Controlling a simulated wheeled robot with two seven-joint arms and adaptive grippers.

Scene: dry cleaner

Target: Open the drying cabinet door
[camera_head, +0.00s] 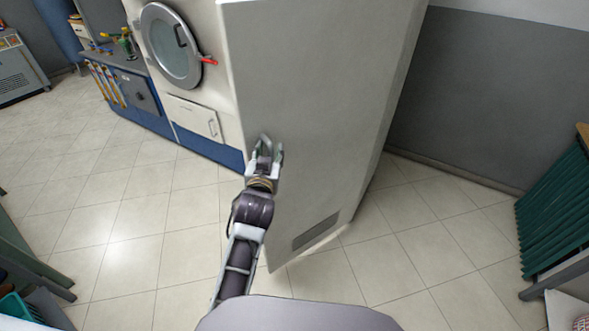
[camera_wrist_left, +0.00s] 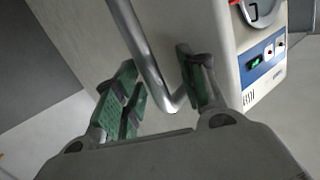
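The drying cabinet (camera_head: 315,90) is a tall off-white box in the middle of the head view, with a dark vent (camera_head: 315,231) low on its large panel. I cannot tell from this angle whether its door stands ajar. My left gripper (camera_head: 265,152) is up against the panel's left part. In the left wrist view, a bent metal bar handle (camera_wrist_left: 143,55) runs between the green-padded fingers of this gripper (camera_wrist_left: 160,95). The fingers are apart, with a gap between the left finger and the bar; the bar's lower bend is close to the right finger. My right gripper is not in view.
A machine with a round glass door (camera_head: 172,46) and red handle stands left of the cabinet. A blue-fronted counter (camera_head: 140,88) is beyond it. A rack of green cloth (camera_head: 553,215) stands at right. Tiled floor (camera_head: 150,220) is clear on both sides of the cabinet.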

